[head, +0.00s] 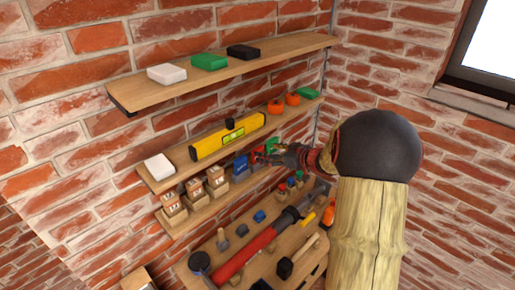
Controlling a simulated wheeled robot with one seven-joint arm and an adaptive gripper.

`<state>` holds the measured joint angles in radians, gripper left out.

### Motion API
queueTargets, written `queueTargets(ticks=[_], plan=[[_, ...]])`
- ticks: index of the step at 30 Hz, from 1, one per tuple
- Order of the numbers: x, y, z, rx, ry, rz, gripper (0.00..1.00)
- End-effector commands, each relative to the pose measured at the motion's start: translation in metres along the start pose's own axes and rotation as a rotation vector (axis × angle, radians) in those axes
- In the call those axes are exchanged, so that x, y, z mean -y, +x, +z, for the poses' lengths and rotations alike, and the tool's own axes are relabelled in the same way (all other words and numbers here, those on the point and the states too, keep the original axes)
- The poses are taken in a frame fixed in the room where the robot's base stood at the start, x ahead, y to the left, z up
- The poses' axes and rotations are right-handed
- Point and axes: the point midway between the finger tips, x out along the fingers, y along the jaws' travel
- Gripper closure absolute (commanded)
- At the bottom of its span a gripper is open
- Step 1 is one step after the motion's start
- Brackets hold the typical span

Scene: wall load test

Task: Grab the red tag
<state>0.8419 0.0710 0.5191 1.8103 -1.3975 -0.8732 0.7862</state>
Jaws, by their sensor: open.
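The red tag (257,155) is a small red piece standing on the narrow lower shelf, between a blue tag (240,164) on its left and a green tag (271,146) on its right. My gripper (272,156) reaches in from the right, with its fingertips close to the right side of the red tag. It is open. The fingers partly cover the tag's right edge and the shelf behind it. At this size I cannot tell whether they touch it.
A yellow level (228,137) lies on the shelf just above. Below, a workbench holds a long red-handled tool (243,255) and smaller tools. The top shelf (133,93) carries white, green and black boxes.

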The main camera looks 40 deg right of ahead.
Motion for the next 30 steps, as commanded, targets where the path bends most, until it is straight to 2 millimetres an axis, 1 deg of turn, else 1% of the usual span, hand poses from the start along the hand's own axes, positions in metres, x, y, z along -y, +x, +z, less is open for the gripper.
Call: queueTargets(ticks=[2, 9, 14, 19, 23, 25, 30], plan=[[0.0, 0.0, 0.002, -0.001, 0.009, -0.017, 0.35], [0.001, 0.023, 0.004, -0.002, 0.01, -0.025, 0.35], [0.002, 0.034, 0.007, -0.001, 0.011, -0.024, 0.35], [0.004, 0.056, 0.014, -0.001, 0.01, -0.026, 0.35], [0.003, 0.073, 0.013, -0.002, 0.01, -0.022, 0.35], [0.003, 0.076, 0.013, -0.002, 0.009, -0.022, 0.35], [0.003, 0.076, 0.013, -0.002, 0.009, -0.021, 0.35]])
